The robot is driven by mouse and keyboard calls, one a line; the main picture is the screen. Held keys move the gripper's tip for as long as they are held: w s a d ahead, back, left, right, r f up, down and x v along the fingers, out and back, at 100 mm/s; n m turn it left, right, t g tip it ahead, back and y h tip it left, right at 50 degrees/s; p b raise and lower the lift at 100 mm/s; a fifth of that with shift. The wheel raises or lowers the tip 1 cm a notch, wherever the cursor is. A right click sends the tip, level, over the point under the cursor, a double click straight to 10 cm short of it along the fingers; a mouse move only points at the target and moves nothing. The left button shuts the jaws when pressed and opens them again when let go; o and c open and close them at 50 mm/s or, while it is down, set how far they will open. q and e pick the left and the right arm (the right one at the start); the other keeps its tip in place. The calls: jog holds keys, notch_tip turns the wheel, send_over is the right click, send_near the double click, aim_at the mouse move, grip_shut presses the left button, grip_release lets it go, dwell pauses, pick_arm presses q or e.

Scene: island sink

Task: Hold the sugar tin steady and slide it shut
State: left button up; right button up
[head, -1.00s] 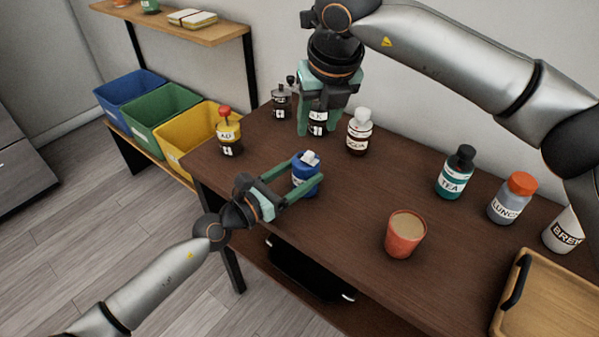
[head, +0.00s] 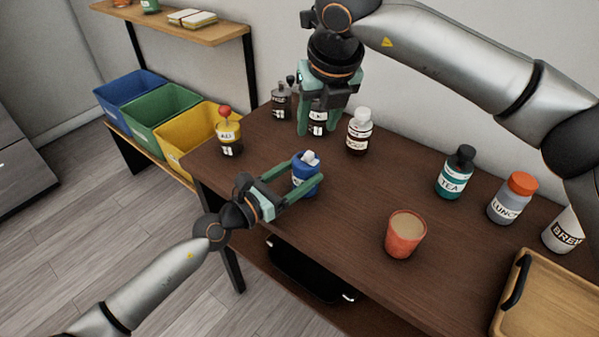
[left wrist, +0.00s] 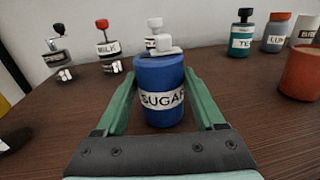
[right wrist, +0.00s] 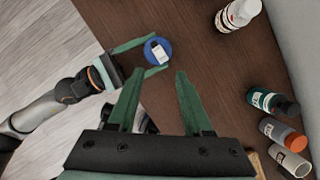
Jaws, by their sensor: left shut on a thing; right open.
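The blue sugar tin (head: 305,180) stands upright near the table's front edge, its SUGAR label facing the left wrist view (left wrist: 160,100). A white slider piece sits on its top, seen in the right wrist view (right wrist: 157,50); how far it is slid cannot be told. My left gripper (head: 308,169) is shut on the tin's sides, one finger on each side, with the tin on the table. My right gripper (head: 318,125) is open and empty, higher up and behind the tin in the head view. In the right wrist view its open fingers (right wrist: 160,74) point toward the tin without touching it.
A red-capped bottle (head: 228,135), a white-capped bottle (head: 360,135) and a dark bottle (head: 281,103) stand around the tin. A teal TEA bottle (head: 455,175), an orange cup (head: 405,235) and a wooden tray (head: 560,290) lie to the right. Table between tin and cup is clear.

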jog(key=shift+o, duration=0.2)
jog(key=n+t+y, duration=0.4)
jog(key=n+y, duration=0.3)
jog(key=y, duration=0.3)
send_near(312, 154)
jog(key=x, duration=0.8)
jog(key=shift+w+a, duration=0.15)
jog(key=shift+a, duration=0.15)
grip_shut()
jog(key=shift+f, duration=0.1)
dwell(1.3)
